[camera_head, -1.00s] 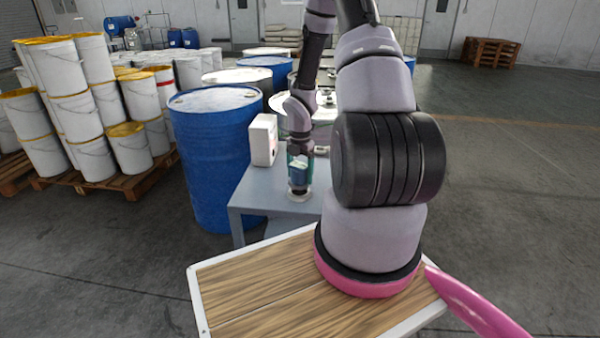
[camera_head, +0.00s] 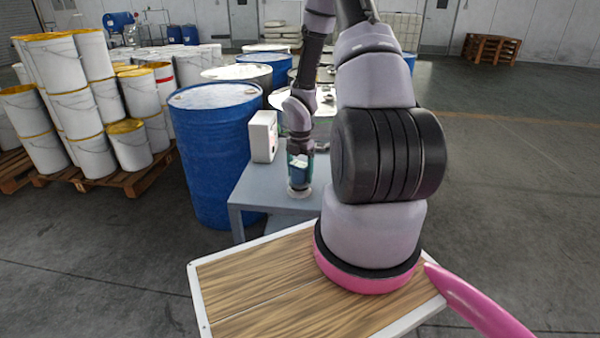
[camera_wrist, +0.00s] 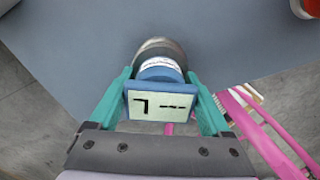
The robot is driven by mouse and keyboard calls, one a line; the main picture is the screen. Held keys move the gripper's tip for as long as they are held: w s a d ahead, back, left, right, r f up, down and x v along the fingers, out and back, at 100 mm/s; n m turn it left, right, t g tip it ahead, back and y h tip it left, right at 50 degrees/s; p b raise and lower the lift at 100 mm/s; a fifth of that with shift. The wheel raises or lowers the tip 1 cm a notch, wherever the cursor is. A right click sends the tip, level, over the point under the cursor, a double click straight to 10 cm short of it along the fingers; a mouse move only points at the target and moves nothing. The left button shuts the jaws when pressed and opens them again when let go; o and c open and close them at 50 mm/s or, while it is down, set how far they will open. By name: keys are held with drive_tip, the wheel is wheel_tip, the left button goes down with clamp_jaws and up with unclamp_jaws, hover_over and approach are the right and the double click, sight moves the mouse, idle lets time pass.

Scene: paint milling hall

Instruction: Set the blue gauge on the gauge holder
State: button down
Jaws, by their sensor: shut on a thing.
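The blue gauge (camera_wrist: 160,92) is gripped between the teal fingers of my gripper (camera_wrist: 163,98), with its pale display facing the wrist camera. A round metallic piece, which looks like the gauge holder (camera_wrist: 146,47), shows just past the gauge in the wrist view, partly hidden by it. In the head view my gripper (camera_head: 300,160) points down over the grey-blue table, with the gauge (camera_head: 299,172) in it. The holder's round base (camera_head: 299,191) shows right below. I cannot tell whether the gauge touches or sits in the holder.
The grey-blue table (camera_head: 262,190) carries a white box (camera_head: 263,137) left of my gripper. A big blue drum (camera_head: 215,150) stands close at the table's left. A red-rimmed round thing (camera_wrist: 306,8) sits at the table's far right in the wrist view.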

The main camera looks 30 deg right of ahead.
drive_tip(key=shift+f, duration=0.9)
unclamp_jaws()
drive_tip(key=shift+r, duration=0.1)
wheel_tip(320, 180, up, 11)
drive_tip(key=shift+f, duration=0.2)
